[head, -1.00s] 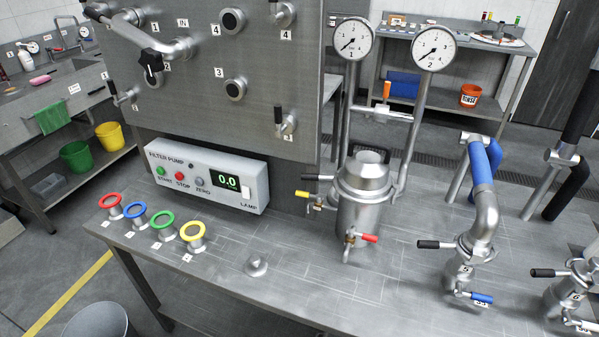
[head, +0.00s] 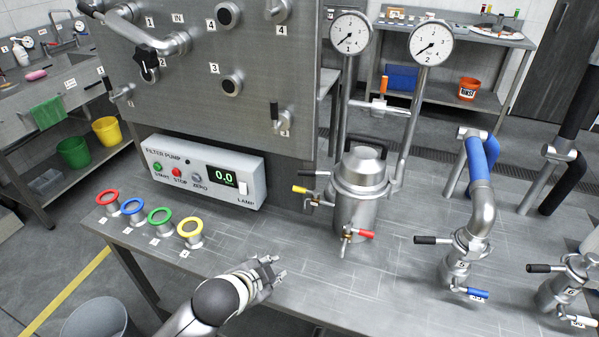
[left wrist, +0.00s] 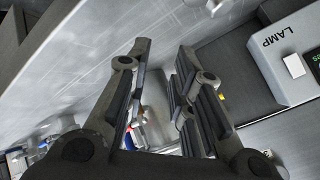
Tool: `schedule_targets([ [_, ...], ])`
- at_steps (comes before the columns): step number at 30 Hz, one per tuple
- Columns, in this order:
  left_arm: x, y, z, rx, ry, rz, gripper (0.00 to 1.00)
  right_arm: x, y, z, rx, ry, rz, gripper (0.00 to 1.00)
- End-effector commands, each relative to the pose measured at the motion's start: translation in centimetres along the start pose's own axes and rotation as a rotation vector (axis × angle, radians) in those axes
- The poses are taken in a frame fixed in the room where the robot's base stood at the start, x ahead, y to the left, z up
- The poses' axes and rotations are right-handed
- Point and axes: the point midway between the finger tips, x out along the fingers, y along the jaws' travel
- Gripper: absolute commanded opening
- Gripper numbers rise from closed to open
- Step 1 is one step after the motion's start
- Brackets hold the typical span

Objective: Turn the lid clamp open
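A steel vessel (head: 357,212) stands on the steel bench, with a domed steel lid (head: 361,168) on top. A black lever handle (head: 314,173), which looks like the lid clamp, sticks out left from the vessel's rim. A yellow-handled valve (head: 302,189) is below it and a red-handled valve (head: 364,234) is at the front. My left gripper (head: 275,268) is above the bench, left of and nearer than the vessel, apart from it. In the left wrist view its fingers (left wrist: 160,75) are spread and empty. My right gripper is not in view.
The filter pump box (head: 207,172) and four coloured rings (head: 150,218) are left of the vessel. Two gauges (head: 350,33) on pipes rise behind it. A pipe elbow (head: 484,205) with another black lever stands to the right. The bench between gripper and vessel is clear.

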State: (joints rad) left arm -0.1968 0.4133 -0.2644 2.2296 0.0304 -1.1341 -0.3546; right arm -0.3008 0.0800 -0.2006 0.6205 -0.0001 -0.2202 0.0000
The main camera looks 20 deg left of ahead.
Motion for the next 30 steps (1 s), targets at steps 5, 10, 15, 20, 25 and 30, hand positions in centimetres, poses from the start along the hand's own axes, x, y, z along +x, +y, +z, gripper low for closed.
schedule_targets([
  [5, 1.2, -8.1, -6.1, 0.357, 0.172, -0.183, 0.22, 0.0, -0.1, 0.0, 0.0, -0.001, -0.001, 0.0],
  [10, 1.3, -13.7, -9.7, 0.609, 0.256, -0.325, 0.22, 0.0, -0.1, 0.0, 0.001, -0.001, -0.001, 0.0],
  [15, 1.2, -15.9, -11.0, 0.704, 0.282, -0.382, 0.22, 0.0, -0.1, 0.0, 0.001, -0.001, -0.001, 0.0],
  [20, 2.1, -16.3, -11.6, 0.706, 0.284, -0.384, 0.22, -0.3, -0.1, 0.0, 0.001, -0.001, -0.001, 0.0],
  [25, 4.3, -16.9, -12.5, 0.704, 0.283, -0.383, 0.22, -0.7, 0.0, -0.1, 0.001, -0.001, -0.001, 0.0],
  [30, 6.7, -17.5, -13.5, 0.703, 0.283, -0.383, 0.22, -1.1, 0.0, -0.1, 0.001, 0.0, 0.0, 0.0],
])
